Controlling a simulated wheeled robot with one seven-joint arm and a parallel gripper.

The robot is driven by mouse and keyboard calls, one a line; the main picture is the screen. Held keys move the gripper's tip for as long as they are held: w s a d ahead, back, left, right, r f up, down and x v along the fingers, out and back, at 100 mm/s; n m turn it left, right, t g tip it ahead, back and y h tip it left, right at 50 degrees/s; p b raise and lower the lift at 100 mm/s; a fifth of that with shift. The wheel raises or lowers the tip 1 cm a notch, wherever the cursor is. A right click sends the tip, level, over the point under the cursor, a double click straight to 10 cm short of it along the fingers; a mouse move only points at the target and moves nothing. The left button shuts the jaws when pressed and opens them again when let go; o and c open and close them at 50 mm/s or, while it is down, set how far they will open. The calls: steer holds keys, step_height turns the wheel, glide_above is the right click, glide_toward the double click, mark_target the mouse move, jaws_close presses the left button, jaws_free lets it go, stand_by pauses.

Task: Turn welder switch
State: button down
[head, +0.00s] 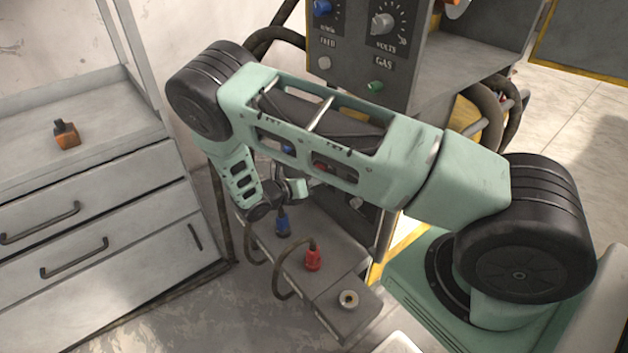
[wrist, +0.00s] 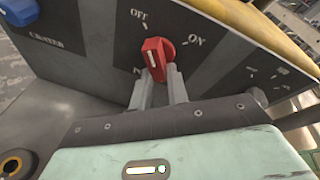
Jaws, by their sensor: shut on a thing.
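The welder switch (wrist: 155,55) is a red knob with a white mark, on a dark panel with OFF printed above left and ON to the right. My gripper (wrist: 161,76) has its two grey fingers closed on the lower part of the knob. The white mark stands nearly upright in the wrist view, nearer the OFF side. In the head view my arm covers most of this panel, and a bit of red (head: 320,167) shows through a gap in it, perhaps the switch. The fingertips are hidden there.
The welder's upper panel (head: 340,48) carries a blue and a grey knob. Blue (head: 282,224) and red (head: 313,258) cable plugs stand on a low ledge below my arm. A drawer cabinet (head: 90,215) with an orange-and-black item (head: 66,135) is at left.

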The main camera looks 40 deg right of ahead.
steer(key=shift+w+a+f+m+t+h+b, duration=0.1)
steer(key=shift+w+m+t+h+b, duration=0.45)
steer(key=shift+m, duration=1.6)
steer(key=shift+d+f+m+t+h+p, duration=0.15)
steer(key=shift+m+t, duration=0.75)
steer(key=shift+m, duration=1.2)
steer(key=shift+w+a+m+t+h+b, duration=0.15)
steer(key=shift+w+m+t+h+b, duration=0.4)
steer(key=shift+m, duration=1.6)
steer(key=shift+s, duration=0.2)
steer(key=c, duration=1.4)
jaws_free()
steer(key=shift+o, duration=0.2)
steer(key=v, duration=1.7)
steer(key=shift+s+a, duration=0.15)
steer(key=shift+s, duration=0.15)
steer(key=shift+r, duration=0.15)
